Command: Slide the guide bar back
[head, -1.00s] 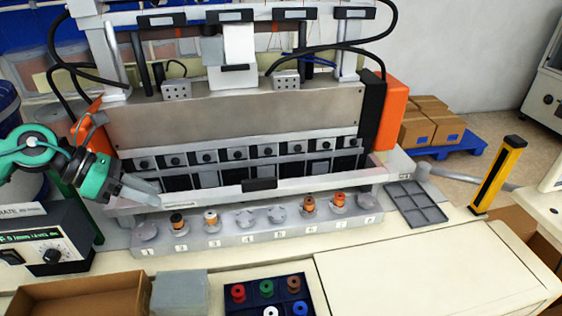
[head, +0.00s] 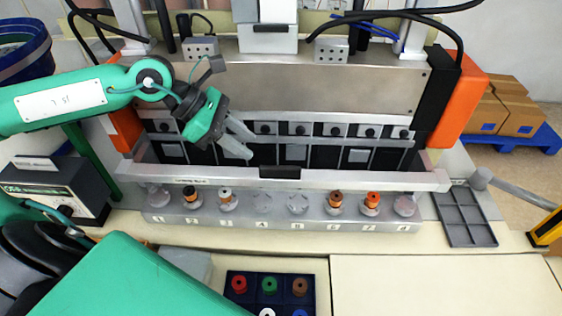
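The guide bar (head: 350,179) is a long pale grey bar across the front of the machine. It has a black handle (head: 280,172) at its middle and lies just behind the grey numbered rail (head: 290,222). My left gripper (head: 243,143) reaches in from the left with its two grey fingers apart and nothing between them. In the picture it is above and left of the handle, over the row of dark slots, and appears clear of the bar. My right gripper is not in view.
Several spools, including an orange one (head: 372,200), stand on the rail. A dark spool tray (head: 243,277) lies in front and an empty grey tray (head: 465,217) at right. A black control box (head: 55,190) stands at left. The pale surface at front right (head: 430,285) is clear.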

